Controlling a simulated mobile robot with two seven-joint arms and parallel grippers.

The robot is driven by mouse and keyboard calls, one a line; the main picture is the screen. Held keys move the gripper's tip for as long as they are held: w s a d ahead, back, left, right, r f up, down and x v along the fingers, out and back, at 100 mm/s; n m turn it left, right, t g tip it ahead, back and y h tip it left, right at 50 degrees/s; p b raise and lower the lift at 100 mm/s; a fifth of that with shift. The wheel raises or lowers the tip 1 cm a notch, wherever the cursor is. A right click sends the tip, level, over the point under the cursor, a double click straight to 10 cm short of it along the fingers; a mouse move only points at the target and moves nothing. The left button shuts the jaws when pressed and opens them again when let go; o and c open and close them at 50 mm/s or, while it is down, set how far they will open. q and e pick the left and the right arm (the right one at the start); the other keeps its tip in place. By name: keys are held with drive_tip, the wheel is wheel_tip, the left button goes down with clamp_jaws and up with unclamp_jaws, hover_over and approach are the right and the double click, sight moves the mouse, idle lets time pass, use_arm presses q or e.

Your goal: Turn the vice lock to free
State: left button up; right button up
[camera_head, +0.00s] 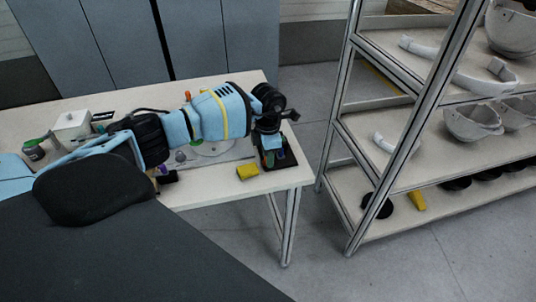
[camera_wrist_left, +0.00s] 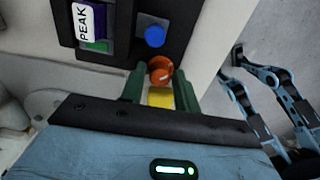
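My left gripper (camera_wrist_left: 160,80) shows in the left wrist view with two green fingers apart. A round orange-red knob with a pale mark (camera_wrist_left: 161,70), apparently the vice lock, lies between the fingertips at the lower edge of a dark panel (camera_wrist_left: 120,18). Narrow gaps seem to remain beside the knob, and I see no firm contact. In the head view my left gripper (camera_head: 270,128) reaches down over the dark unit (camera_head: 288,160) at the table's right end. The knob is hidden there. My right gripper is not recognisable in either view.
A blue button (camera_wrist_left: 154,36) and a "PEAK" label (camera_wrist_left: 87,22) are near the knob. A yellow block (camera_head: 247,171) lies on the table (camera_head: 215,192). A white box (camera_head: 72,125) stands at the left. A shelf rack with helmet shells (camera_head: 472,122) stands right, across a floor gap.

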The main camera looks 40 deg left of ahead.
use_arm(q)
wheel_tip(320, 180, up, 7)
drive_tip(key=shift+f, duration=0.2)
drive_tip(key=shift+r, duration=0.65)
drive_tip(key=shift+f, duration=0.1)
